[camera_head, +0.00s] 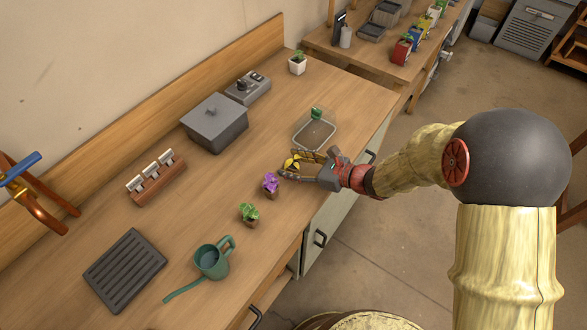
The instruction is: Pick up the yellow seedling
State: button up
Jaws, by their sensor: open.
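The yellow seedling (291,164) stands on the wooden bench, at the fingers of my gripper (296,165). My gripper reaches in from the right, low over the bench, with its fingers spread open around or beside the yellow top. The fingers partly cover the seedling, so its lower part is hidden. I cannot tell whether the fingers touch it.
A purple seedling (270,183) stands close by at the lower left, with a green seedling (249,213) beyond it. A clear tray (331,144) with a green plant lies just behind my gripper. A green watering can (212,262) stands near the front.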

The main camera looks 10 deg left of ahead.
jog(key=shift+c, duration=1.2)
jog(key=c, duration=1)
